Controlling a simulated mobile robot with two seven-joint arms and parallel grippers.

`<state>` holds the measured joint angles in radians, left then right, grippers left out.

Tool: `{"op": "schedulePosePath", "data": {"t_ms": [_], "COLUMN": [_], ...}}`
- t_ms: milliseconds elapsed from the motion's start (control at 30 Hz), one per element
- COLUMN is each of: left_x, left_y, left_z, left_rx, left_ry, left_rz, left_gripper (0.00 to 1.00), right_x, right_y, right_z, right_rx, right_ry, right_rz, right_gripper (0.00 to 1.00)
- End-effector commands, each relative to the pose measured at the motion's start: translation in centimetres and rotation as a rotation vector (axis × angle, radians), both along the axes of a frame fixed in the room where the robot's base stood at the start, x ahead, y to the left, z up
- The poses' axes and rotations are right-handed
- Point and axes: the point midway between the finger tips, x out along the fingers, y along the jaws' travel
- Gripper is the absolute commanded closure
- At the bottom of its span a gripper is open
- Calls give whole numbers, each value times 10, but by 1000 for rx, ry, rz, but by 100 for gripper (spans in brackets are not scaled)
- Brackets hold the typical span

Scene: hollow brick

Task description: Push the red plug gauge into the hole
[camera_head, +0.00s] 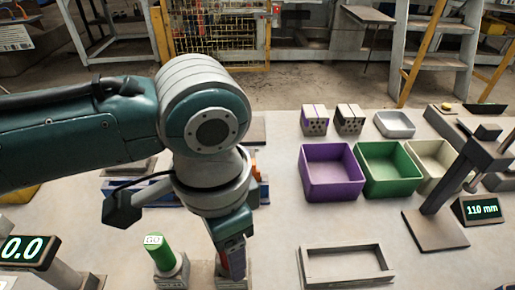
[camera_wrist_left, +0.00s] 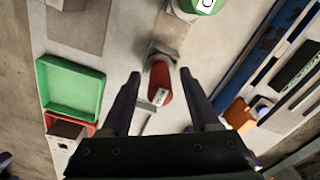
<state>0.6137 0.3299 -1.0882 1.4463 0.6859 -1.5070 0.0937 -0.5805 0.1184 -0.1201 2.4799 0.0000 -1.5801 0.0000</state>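The red plug gauge (camera_wrist_left: 161,84) stands at a small grey holder (camera_wrist_left: 166,50) in the left wrist view; it bears a white label. My left gripper (camera_wrist_left: 159,74) is open, with one finger on each side of the gauge and visible gaps between. In the head view my left gripper (camera_head: 232,245) points down over the gauge, of which only a red sliver (camera_head: 237,266) shows. I cannot tell which hole is meant; two small blocks with holes, one purple-marked (camera_head: 314,121) and one black-marked (camera_head: 349,120), stand at the back. My right gripper is not in view.
A green GO gauge (camera_head: 159,252) stands in a holder just left of my gripper. Purple (camera_head: 331,190), green (camera_head: 391,183) and cream (camera_head: 431,181) bins stand right of centre. An empty rectangular frame (camera_head: 345,281) lies at front. A measuring stand (camera_head: 437,238) and 110 mm display (camera_head: 481,209) are right.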

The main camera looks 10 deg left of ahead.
Motion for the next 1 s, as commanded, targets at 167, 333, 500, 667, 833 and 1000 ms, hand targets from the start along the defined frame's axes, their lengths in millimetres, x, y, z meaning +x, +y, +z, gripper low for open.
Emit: {"op": "schedulePosePath", "data": {"t_ms": [167,333,500,667,833,1000], "left_x": [0,0,1,1,0,0], "left_y": [0,0,0,-1,0,0], "left_z": [0,5,33,66,91,100], "left_rx": [0,0,-2,-2,-1,-1], "left_ry": [0,0,-3,-3,-2,-1], "left_rz": [0,0,-1,-2,0,0], "left_gripper": [33,33,33,33,33,33], "right_x": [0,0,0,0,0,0], "right_y": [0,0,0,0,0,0], "right_z": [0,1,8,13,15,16], "right_rx": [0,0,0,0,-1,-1], "right_ry": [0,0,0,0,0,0], "right_rz": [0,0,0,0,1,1], "right_gripper": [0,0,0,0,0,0]}}
